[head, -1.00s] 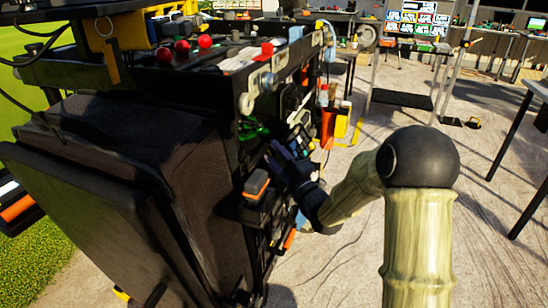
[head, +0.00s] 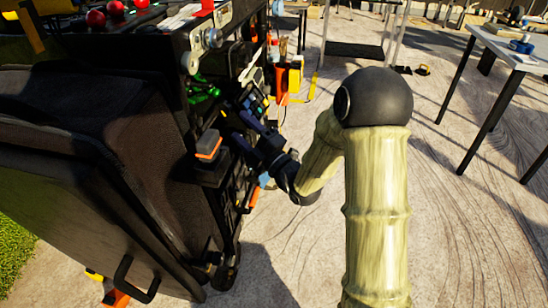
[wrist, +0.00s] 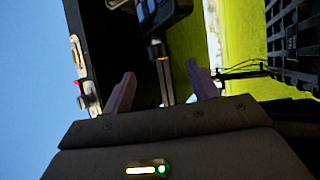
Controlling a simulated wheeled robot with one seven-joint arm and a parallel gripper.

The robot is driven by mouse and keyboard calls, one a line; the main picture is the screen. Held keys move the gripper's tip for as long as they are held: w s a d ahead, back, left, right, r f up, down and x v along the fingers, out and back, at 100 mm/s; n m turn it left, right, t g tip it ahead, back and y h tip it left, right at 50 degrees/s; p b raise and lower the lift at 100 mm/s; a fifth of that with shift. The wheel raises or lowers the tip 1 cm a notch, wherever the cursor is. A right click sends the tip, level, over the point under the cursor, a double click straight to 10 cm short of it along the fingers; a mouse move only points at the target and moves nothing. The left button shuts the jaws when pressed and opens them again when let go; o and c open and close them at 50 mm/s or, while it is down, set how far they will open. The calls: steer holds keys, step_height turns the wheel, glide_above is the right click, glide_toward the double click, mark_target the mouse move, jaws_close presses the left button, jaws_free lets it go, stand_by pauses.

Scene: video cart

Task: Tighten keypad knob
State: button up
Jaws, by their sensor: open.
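The keypad (head: 254,103), a dark unit with small bluish buttons, is mounted on the side of the cart. Part of a dark buttoned unit, seemingly the keypad (wrist: 160,10), shows at the top of the wrist view. A thin metal stem (wrist: 158,52) runs down from beside it, between my fingers in the picture. I cannot clearly pick out the knob. My gripper (wrist: 163,88) is open, its fingers apart with nothing visibly held. In the head view my gripper (head: 236,132) is at the cart's side, just below the keypad; contact cannot be told.
The black cart (head: 90,130) fills the left. A black and orange box (head: 208,146) sticks out left of my gripper. Green clips (head: 203,90) and an orange holder (head: 281,85) hang nearby. The paved floor at right is open up to a table (head: 510,45).

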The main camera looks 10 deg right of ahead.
steer(key=v, duration=1.1)
steer(key=shift+s+d+f, duration=0.15)
steer(key=shift+s+d, duration=0.05)
steer(key=shift+s, duration=0.05)
